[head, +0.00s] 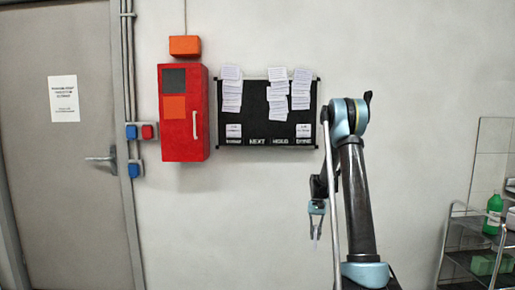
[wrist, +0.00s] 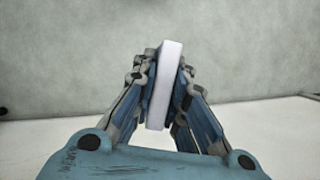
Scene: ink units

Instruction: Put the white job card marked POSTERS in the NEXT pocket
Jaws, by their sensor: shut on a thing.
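My gripper (wrist: 164,100) is shut on a white card (wrist: 168,55), seen nearly edge-on between the fingers in the wrist view. No marking on it can be read. In the head view my gripper (head: 317,210) hangs low, below and to the right of the black pocket board (head: 243,115), well apart from it. The board is on the wall, with white cards in columns and labels along its bottom edge. The NEXT label (head: 258,142) is second from the left, and the space above it is bare black.
A red wall cabinet (head: 183,130) is close to the board's left side. An orange box (head: 185,46) is above it. A metal trolley (head: 475,245) with a green bottle (head: 493,213) stands at the right. The wall below the board is clear.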

